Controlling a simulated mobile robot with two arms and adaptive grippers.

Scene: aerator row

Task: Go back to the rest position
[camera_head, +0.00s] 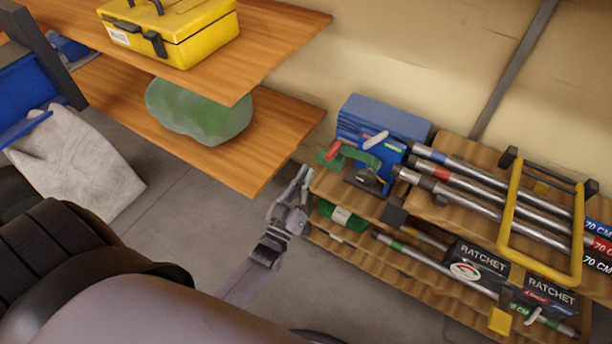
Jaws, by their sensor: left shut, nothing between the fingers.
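My left gripper (299,188) is in the lower middle of the head view, over the grey floor. Its fingers are together with nothing between them. It points up toward the gap between the wooden shelf on the left and the tool rack on the right. Its fingertips look close to the rack's left end; I cannot tell whether they touch. A large arm link of mine fills the lower left. My right gripper does not show.
The wooden shelf (262,160) holds a yellow toolbox (190,38) and a green lumpy object (200,112). The rack (440,210) holds metal bars, ratchet boxes (478,265) and a blue box (385,115). A whitish sack (75,165) stands left. Grey floor (190,205) shows between.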

